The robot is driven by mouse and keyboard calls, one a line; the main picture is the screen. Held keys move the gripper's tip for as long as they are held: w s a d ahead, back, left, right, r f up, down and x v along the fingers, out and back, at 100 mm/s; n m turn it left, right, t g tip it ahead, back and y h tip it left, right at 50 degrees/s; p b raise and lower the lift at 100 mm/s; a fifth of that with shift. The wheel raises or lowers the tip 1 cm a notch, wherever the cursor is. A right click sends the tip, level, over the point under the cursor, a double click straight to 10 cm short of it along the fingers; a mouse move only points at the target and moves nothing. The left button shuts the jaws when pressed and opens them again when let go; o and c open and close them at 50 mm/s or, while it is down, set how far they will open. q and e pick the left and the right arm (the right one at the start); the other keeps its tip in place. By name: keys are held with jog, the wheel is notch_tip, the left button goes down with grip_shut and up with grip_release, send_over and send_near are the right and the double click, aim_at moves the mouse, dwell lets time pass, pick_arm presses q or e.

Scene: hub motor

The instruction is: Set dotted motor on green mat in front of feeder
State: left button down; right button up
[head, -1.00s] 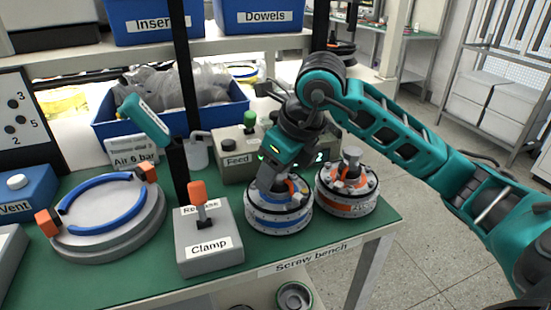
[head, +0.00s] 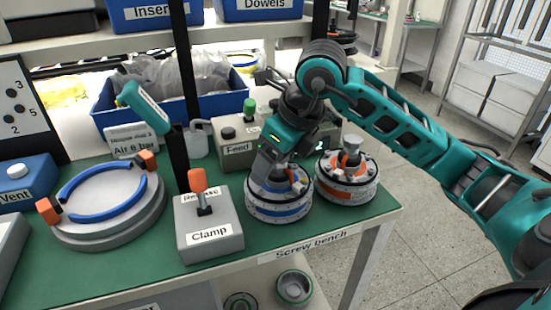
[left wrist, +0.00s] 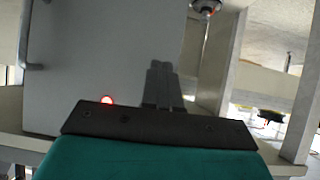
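Two round motors stand side by side on the green bench top: a blue-banded motor (head: 277,208) and an orange-banded motor (head: 347,190). I cannot make out dots on either at this size. My right gripper (head: 272,177) points down at the top of the blue-banded motor. Its fingers are mostly hidden behind its own body, so their grip on the motor does not show. The feeder box (head: 237,149), labelled Feed, stands behind that motor, partly covered by the arm. My left gripper (left wrist: 161,84) shows empty in the left wrist view, its fingers together, away from the motors.
The Clamp box (head: 210,236) with its orange-topped lever stands left of the blue-banded motor. A round fixture (head: 108,222) with blue arcs is farther left. A dark post (head: 178,170) rises behind the Clamp box. A round part (head: 294,287) lies on the lower shelf.

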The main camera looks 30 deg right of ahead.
aim_at(296, 188)
pick_arm(q)
jog(key=shift+s+a+r+p, duration=0.3)
jog(key=shift+a+p, duration=0.25)
jog(key=shift+p, duration=0.45)
pick_arm(e)
jog(key=v, duration=1.2)
pick_arm(q)
jog(key=shift+d, duration=0.1)
